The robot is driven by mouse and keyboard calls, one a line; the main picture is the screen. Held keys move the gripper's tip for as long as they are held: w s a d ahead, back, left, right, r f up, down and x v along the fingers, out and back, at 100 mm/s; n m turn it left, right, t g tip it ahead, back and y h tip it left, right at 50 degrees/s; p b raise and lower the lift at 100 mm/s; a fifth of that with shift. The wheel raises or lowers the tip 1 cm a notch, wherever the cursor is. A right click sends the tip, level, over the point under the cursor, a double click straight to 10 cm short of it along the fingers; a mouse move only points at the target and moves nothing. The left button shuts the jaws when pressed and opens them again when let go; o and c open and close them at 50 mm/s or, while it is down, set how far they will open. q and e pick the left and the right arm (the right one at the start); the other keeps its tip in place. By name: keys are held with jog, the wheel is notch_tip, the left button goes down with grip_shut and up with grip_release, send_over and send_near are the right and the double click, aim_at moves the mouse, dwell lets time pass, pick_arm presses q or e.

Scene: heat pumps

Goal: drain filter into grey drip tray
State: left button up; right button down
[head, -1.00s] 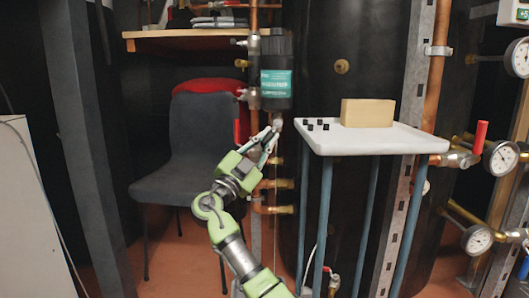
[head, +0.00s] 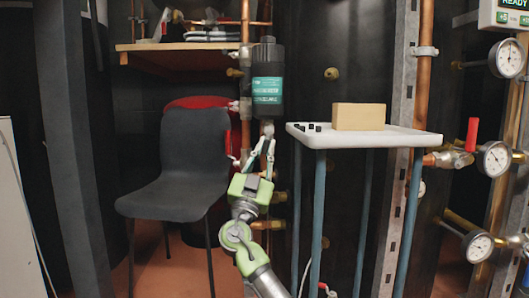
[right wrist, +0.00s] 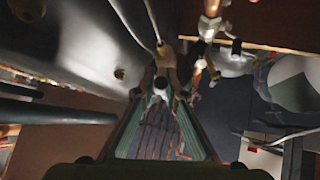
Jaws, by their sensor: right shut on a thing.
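The filter (head: 267,72) is a black upright cylinder with a teal label, fixed to the copper pipework in the middle of the head view. A small drain valve (head: 268,128) sticks out under it. My right gripper (head: 264,143) points up from below with its fingers at this valve, shut on it. In the right wrist view its fingertips (right wrist: 162,92) meet around a small fitting; the exact contact is dim. I cannot make out a grey drip tray in either view. My left gripper is not in view.
A white-topped stand (head: 409,138) with a tan box (head: 358,116) and several small black pieces is close to the right. A grey chair (head: 190,160) and a wooden shelf (head: 165,58) are to the left. Pipes with gauges (head: 494,158) are at the right.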

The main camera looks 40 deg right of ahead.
jog(key=c, duration=2.3)
grip_release()
jog(key=shift+c, duration=0.2)
jog(key=v, duration=1.2)
